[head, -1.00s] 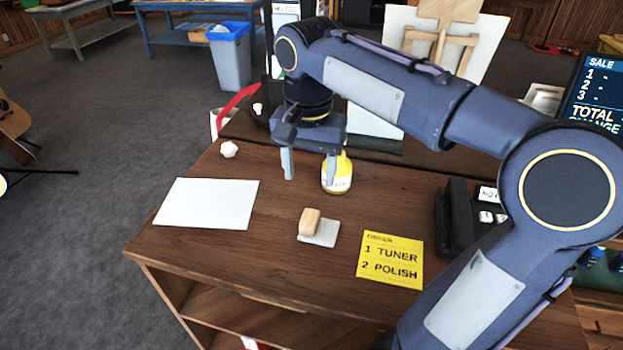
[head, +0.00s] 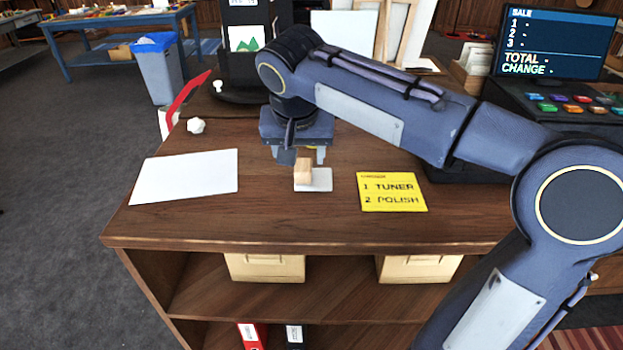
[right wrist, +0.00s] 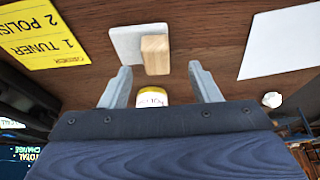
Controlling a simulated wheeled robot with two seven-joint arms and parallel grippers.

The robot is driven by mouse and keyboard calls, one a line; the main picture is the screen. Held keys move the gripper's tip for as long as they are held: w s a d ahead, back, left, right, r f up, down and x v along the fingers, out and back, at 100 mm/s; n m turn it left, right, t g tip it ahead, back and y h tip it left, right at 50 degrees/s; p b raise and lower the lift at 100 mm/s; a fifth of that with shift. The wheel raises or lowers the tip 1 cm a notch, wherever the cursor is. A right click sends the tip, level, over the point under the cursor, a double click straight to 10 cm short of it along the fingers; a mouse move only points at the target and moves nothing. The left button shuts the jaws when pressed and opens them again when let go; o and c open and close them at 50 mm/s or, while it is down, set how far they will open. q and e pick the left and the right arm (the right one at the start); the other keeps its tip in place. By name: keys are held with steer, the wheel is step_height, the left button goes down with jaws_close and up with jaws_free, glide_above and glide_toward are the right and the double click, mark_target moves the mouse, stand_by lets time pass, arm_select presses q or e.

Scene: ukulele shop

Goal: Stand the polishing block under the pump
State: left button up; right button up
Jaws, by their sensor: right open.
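The light wooden polishing block (head: 303,172) stands at the left edge of a pale grey pad (head: 319,182) on the brown counter. In the right wrist view the block (right wrist: 155,55) is just beyond my fingertips, between their lines. My right gripper (head: 303,157) is open and empty, behind the block in the head view, its fingers pointing down. A yellow-and-white bottle (right wrist: 152,97) shows between the fingers near the palm in the right wrist view. It is hidden behind my gripper in the head view, and I cannot see its pump top. My left gripper is not in view.
A white sheet (head: 186,177) lies left of the block, and a yellow order note (head: 392,191) lies to its right. A small white knobbly object (head: 196,126) sits at the back left. A register (head: 560,90) stands at the right. The counter's front strip is clear.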

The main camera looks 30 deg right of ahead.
mark_target(303, 166)
steer(key=x, duration=0.4)
steer(key=shift+d+f, duration=0.3)
steer(key=c, duration=1.2)
steer(key=shift+o, duration=0.2)
steer(key=shift+r, duration=0.1)
steer(key=shift+r, duration=0.1)
